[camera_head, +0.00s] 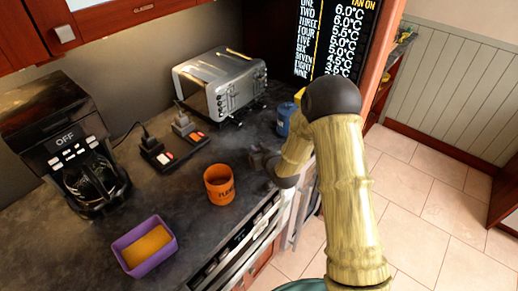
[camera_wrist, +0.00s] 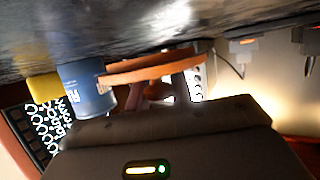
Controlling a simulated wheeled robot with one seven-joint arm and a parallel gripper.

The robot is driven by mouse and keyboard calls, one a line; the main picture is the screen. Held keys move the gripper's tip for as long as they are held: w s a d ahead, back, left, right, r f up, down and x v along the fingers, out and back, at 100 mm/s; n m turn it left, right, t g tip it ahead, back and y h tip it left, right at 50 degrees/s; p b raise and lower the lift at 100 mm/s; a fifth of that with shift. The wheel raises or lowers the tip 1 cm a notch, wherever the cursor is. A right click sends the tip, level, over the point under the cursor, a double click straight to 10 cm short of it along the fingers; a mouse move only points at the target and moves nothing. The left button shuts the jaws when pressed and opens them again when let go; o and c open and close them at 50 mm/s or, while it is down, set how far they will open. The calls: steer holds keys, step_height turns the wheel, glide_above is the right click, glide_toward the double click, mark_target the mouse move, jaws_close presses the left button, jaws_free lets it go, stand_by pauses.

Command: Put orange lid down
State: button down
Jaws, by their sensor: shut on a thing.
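My gripper (camera_head: 262,160) is low over the counter, just right of the orange canister. In the wrist view my gripper (camera_wrist: 160,92) is shut on the orange lid (camera_wrist: 150,70), a flat disc seen nearly edge-on. The picture there is upside down, with the counter at the top, and the lid looks close to the counter; I cannot tell whether it touches. The lid cannot be made out in the head view. The orange canister (camera_head: 219,186) with dark lettering stands upright and open-topped on the counter.
A blue canister (camera_head: 284,119) stands behind my gripper, also in the wrist view (camera_wrist: 85,88). A silver toaster (camera_head: 222,84) is at the back. A purple tub (camera_head: 130,253) and coffee maker (camera_head: 75,150) are left. Power sockets (camera_head: 170,152) lie mid-counter. Counter (camera_head: 185,215) between tub and canister is bare.

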steer(key=shift+s+d+f+b, duration=0.1)
steer(key=shift+s+f+b, duration=0.1)
steer(key=shift+f+b, duration=0.25)
steer(key=c, duration=1.2)
jaws_free()
steer(key=shift+s+f, duration=0.15)
steer(key=shift+c, duration=0.2)
steer(key=shift+r+p, duration=0.6)
steer(key=shift+p, duration=0.25)
steer(key=shift+d, duration=0.15)
steer(key=b+v, duration=0.2)
steer(key=v, duration=0.9)
steer(key=shift+r+b, duration=0.35)
steer(key=shift+r, duration=0.1)
steer(key=shift+s, duration=0.15)
